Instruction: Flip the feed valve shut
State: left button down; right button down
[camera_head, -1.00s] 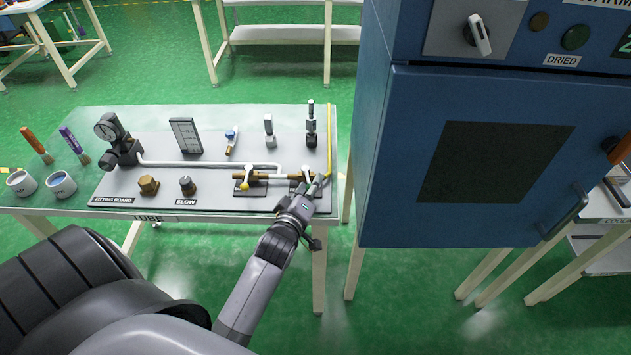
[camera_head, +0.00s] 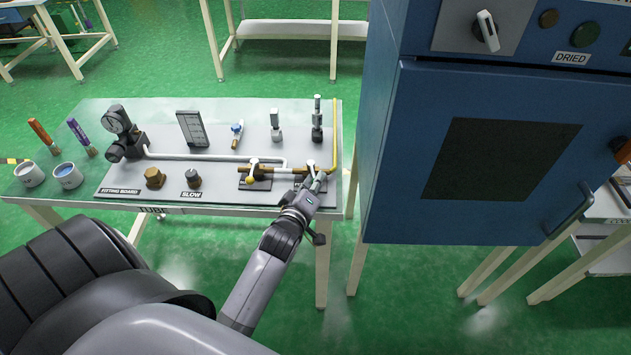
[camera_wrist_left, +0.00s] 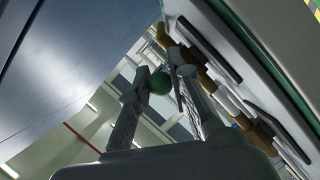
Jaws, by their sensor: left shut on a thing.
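Two small lever valves sit on a brass pipe on the fitting board (camera_head: 215,178). The left valve's lever ends in a yellow knob (camera_head: 249,180) and hangs toward the board's front edge. My left gripper (camera_head: 318,180) is at the right valve (camera_head: 310,164) and partly hides its lever. In the left wrist view, the fingers (camera_wrist_left: 163,78) are closed on a green ball knob (camera_wrist_left: 159,82) beside the brass pipe (camera_wrist_left: 195,55). I cannot read a label that tells which valve is the feed valve. My right gripper is out of view.
A gauge (camera_head: 116,120), a white pipe (camera_head: 205,157) and several fittings stand on the board. Two cups (camera_head: 67,176) (camera_head: 29,174) are at the table's left. A yellow pipe (camera_head: 334,140) rises at the right, and a blue cabinet (camera_head: 400,170) stands close beyond it.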

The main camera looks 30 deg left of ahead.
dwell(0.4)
pick_arm(q)
jog(key=shift+s+a+r+m+h+p, duration=0.2)
jog(key=shift+s+a+m+h+p, duration=0.1)
jog(key=shift+m+h+p, duration=0.5)
jog(key=shift+s+a+f+m+h+p, duration=0.1)
jog(key=shift+a+m+h+p, duration=0.15)
jog(key=shift+h, duration=0.25)
jog(key=shift+s+a+f+m+h+p, duration=0.1)
jog(key=shift+m+h+p, duration=0.2)
jog(key=shift+h, duration=0.2)
jog(key=c, duration=1.5)
grip_release()
jog(key=shift+o, duration=0.2)
jog(key=shift+s, duration=0.1)
jog(key=v, duration=1.1)
jog(key=shift+s, duration=0.4)
